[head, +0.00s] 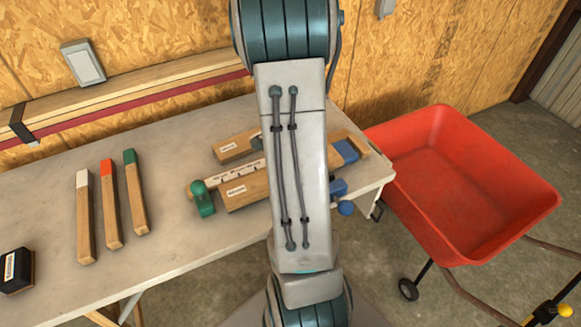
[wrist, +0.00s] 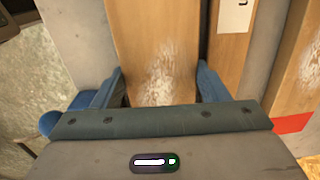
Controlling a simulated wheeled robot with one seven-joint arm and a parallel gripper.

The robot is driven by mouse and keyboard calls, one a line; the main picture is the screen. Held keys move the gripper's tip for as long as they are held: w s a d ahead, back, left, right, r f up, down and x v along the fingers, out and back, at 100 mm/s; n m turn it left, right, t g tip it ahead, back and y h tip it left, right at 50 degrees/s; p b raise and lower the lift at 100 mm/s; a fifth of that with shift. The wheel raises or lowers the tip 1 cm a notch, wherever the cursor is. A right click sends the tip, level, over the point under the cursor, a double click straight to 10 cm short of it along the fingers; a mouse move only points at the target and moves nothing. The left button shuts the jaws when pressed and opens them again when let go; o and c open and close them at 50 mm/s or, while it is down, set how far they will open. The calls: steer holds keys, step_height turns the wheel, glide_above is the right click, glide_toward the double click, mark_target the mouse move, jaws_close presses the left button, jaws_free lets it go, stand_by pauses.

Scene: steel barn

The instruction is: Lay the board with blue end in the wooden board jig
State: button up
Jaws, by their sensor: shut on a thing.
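In the wrist view my gripper (wrist: 160,88) is shut on a wooden board (wrist: 153,40) with a pale worn patch. Its blue end does not show there.
Three boards lie on the table's left: white-ended (head: 85,215), red-ended (head: 110,205) and green-ended (head: 135,195). A black block (head: 16,270) sits at the left front edge. A red wheelbarrow (head: 455,180) stands right of the table (head: 165,250). Lumber lies along the wall.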

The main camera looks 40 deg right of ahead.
steer(key=shift+f+b, duration=0.45)
steer(key=shift+f, duration=0.1)
steer(key=o, duration=1.4)
steer(key=shift+s+r, duration=0.1)
steer(key=shift+w+d+r, duration=0.1)
steer(key=shift+w+r, duration=0.2)
steer(key=shift+r, duration=0.2)
steer(key=r, duration=1.2)
steer(key=shift+s+r, duration=0.35)
steer(key=shift+s, duration=0.05)
